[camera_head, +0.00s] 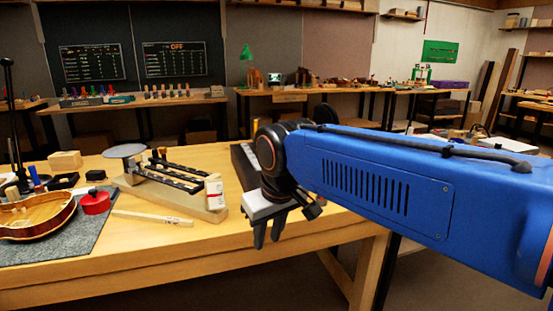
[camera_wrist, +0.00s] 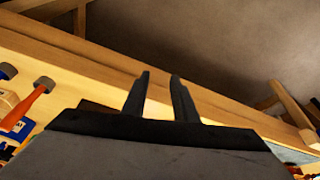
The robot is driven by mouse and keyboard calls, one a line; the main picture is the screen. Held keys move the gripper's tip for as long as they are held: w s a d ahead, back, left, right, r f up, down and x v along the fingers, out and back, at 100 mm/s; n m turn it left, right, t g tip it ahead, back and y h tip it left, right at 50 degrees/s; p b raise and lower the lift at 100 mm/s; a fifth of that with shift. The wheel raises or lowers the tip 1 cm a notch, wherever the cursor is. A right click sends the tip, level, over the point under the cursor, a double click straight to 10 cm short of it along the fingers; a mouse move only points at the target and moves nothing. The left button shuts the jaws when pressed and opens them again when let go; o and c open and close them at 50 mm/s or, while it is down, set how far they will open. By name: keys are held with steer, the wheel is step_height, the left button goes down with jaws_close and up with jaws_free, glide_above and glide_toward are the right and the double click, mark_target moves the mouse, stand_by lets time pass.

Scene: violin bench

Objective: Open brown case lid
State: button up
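My gripper (camera_head: 268,238) hangs at the front edge of the workbench with its fingers pointing down. In the wrist view my gripper (camera_wrist: 160,74) has its two fingers apart, with nothing between them but the bench edge and floor behind. A long dark case-like thing (camera_head: 242,168) lies on the bench just behind my wrist, largely hidden by the arm. I cannot tell whether it is the brown case or whether its lid is shut. No case lid shows clearly in the wrist view.
An orange-handled tool (camera_wrist: 25,108) shows in the wrist view.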

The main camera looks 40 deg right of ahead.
steer(key=w+d+r+m+g, duration=0.1)
steer(key=w+d+r, duration=0.4)
steer(key=w+r, duration=0.25)
steer(key=w+d+r+m+g+h, duration=0.1)
steer(key=w+d+r+g, duration=0.1)
steer(key=w+d+r, duration=0.6)
steer(key=w+d+r+m+g, duration=0.1)
steer(key=w+d+r, duration=0.2)
steer(key=w+r, duration=0.5)
steer(key=d+f, duration=0.1)
steer(key=f, duration=0.4)
steer(key=s+d+f, duration=0.1)
steer(key=f, duration=0.4)
steer(key=s+d+f, duration=0.1)
steer(key=f, duration=0.4)
steer(key=shift+s+d+f, duration=0.1)
steer(key=shift+f, duration=0.25)
jaws_close()
